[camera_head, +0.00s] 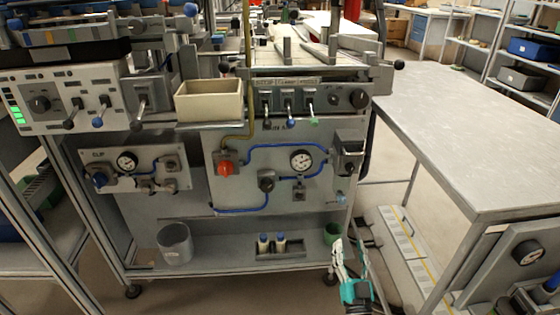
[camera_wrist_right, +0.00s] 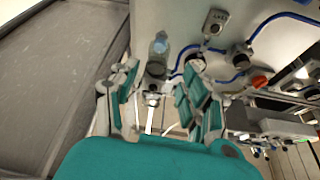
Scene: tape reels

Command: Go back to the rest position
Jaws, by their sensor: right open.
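My right gripper (camera_head: 350,262) is low in the head view, in front of the machine's lower right corner, with teal pads and pale fingers. In the right wrist view my right gripper (camera_wrist_right: 160,108) has its fingers spread, and nothing is held between them. It points toward the front panel of the machine (camera_wrist_right: 185,25). My left gripper is not in the head view.
The machine (camera_head: 275,175) carries a beige bin (camera_head: 208,101), gauges, blue hoses and a red knob (camera_head: 226,169). A grey table (camera_head: 470,130) stands at right. Floor shows between them.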

